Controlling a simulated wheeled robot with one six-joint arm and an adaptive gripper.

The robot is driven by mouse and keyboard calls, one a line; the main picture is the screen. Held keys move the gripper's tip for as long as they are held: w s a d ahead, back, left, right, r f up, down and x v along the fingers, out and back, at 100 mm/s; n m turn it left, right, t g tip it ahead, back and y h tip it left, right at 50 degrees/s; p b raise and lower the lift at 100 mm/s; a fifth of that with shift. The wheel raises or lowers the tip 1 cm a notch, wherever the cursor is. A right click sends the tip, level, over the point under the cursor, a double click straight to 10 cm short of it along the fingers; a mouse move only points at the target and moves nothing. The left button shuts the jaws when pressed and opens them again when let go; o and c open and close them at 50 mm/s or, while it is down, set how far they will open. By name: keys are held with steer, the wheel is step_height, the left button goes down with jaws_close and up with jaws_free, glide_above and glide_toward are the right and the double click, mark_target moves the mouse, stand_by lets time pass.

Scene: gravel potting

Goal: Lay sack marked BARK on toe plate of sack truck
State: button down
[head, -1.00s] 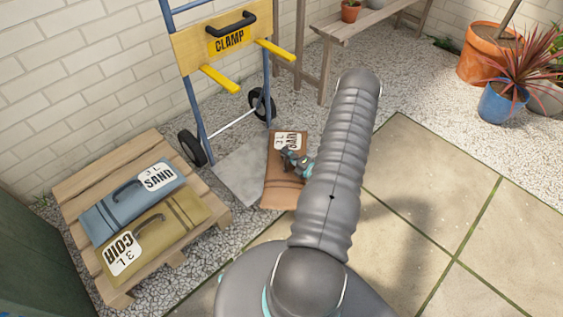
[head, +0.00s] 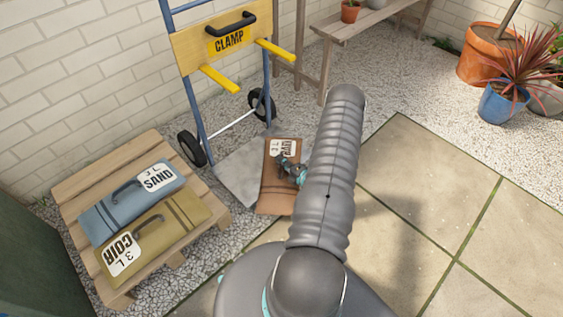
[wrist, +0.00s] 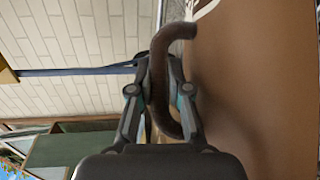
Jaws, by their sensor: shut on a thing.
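The brown sack (head: 278,192) with a white label is in the head view, over the right part of the grey toe plate (head: 236,180) of the sack truck (head: 226,45). The label's word is partly hidden and hard to read. My gripper (head: 292,171) is shut on the sack's handle. In the wrist view my gripper (wrist: 160,90) has its fingers on both sides of the dark brown handle (wrist: 158,62), with the brown sack (wrist: 255,90) filling the right side. I cannot tell whether the sack touches the plate.
A wooden pallet (head: 85,175) at left bears a blue SAND sack (head: 105,220) and an olive COIR sack (head: 175,222). Two yellow clamp arms (head: 220,79) stick out above the plate. A wooden bench (head: 345,32) stands behind. Paving (head: 440,200) at right is clear.

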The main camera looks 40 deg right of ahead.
steer(key=shift+f, duration=0.1)
steer(key=c, duration=1.1)
jaws_free()
steer(key=s, duration=0.4)
steer(key=s+r, duration=0.1)
steer(key=s, duration=0.3)
steer(key=s+d+r, duration=0.1)
steer(key=s, duration=0.2)
steer(key=shift+s, duration=0.4)
